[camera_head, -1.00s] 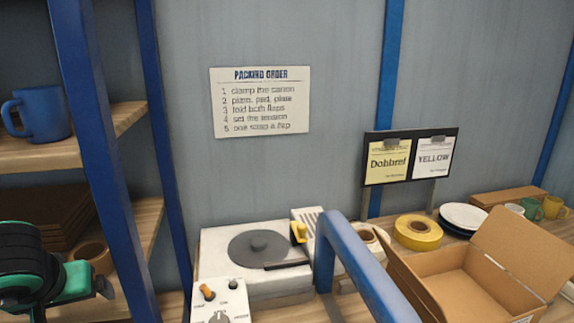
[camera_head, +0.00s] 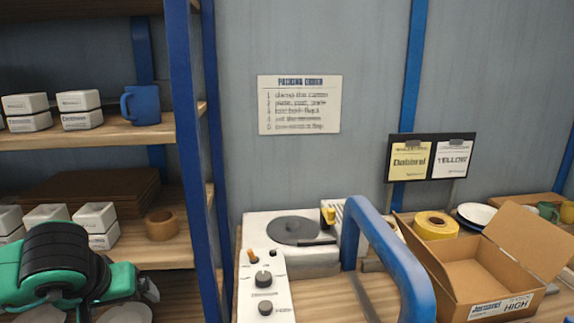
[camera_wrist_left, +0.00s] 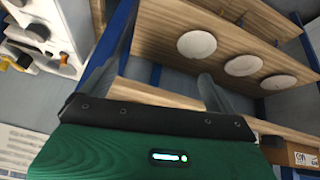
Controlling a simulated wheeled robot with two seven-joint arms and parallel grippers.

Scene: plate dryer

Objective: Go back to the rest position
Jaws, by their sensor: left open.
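My left arm, green and black, shows at the lower left of the head view, in front of the shelf rack. My left gripper (camera_wrist_left: 160,88) shows in the left wrist view with its two grey fingers spread wide apart. Nothing is between the fingers. In the head view I cannot make out its fingertips clearly. My right gripper is in neither view.
A blue-framed shelf rack (camera_head: 183,150) holds white boxes, a blue mug (camera_head: 141,104) and a tape roll (camera_head: 161,225). A white machine (camera_head: 292,228) and an open carton (camera_head: 480,280) stand to its right. Several white discs (camera_wrist_left: 197,44) lie along a wooden board.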

